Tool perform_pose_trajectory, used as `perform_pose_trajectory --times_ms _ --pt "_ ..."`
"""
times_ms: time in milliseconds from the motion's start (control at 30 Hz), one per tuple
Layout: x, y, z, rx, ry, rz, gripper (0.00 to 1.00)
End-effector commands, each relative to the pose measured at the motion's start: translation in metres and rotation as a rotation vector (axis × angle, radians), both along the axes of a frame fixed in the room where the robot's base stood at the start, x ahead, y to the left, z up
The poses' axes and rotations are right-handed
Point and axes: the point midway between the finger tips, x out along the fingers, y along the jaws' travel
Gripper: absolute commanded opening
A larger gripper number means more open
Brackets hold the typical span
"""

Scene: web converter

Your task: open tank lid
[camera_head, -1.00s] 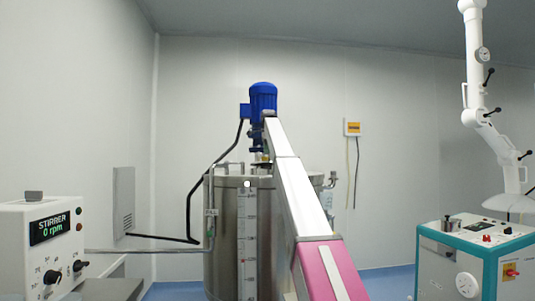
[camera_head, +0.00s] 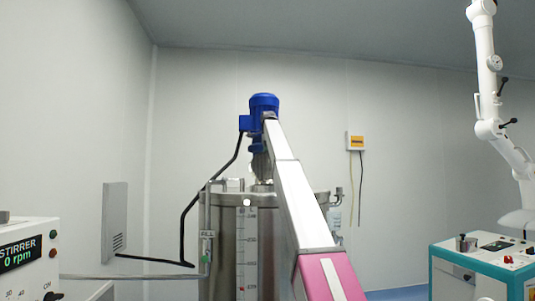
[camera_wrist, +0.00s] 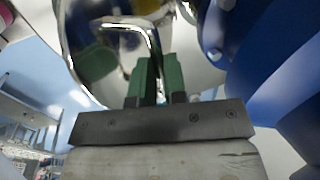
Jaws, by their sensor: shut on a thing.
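The steel tank (camera_head: 222,255) stands upright ahead of me, with a level scale on its front. I cannot tell from the head view whether the lid is raised. In the wrist view, a shiny curved metal surface (camera_wrist: 92,55), which looks like the lid, fills the upper left. My gripper (camera_wrist: 157,75) has its green fingers close together against this metal. My gripper is hidden in the head view.
A stirrer control box (camera_head: 25,260) reading 0 rpm is at the lower left. A teal and white machine (camera_head: 485,268) stands at the right, below a white jointed extraction arm (camera_head: 488,85). A black cable (camera_head: 187,215) and a pipe run left of the tank.

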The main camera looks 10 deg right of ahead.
Motion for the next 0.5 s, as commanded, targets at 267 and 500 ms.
perform_pose_trajectory --times_ms 267,500 --pt "0.002 -0.0003 -0.0055 0.0 0.002 -0.002 0.0" --pt "0.0012 0.0 -0.0051 0.0 0.003 -0.001 0.38"
